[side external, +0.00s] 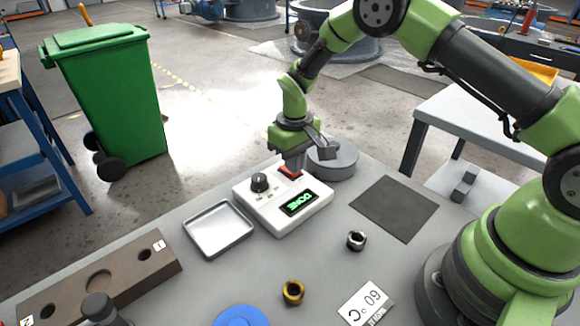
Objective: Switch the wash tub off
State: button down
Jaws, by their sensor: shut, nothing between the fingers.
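A white control box (284,207) stands on the grey bench, with a black knob (260,182) and a display (299,203) showing green letters that read DONE. A red switch (290,172) is on its back right part, partly hidden by my gripper. My gripper (293,166) is shut and empty, pointing down right at the red switch. I cannot tell whether the fingertips touch it or which way the switch is set. A round grey metal body (336,162) sits just behind and right of the box, partly hidden by my gripper; I cannot tell if it is the tub.
A shallow metal tray (218,228) lies left of the box. A dark mat (395,208), a steel ring (356,240), a brass ring (293,292), a 60 °C card (367,303), a blue disc (240,317) and a brown holed block (120,276) lie around it.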

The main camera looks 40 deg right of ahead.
jog(key=shift+f, duration=0.25)
jog(key=shift+r, duration=3.55)
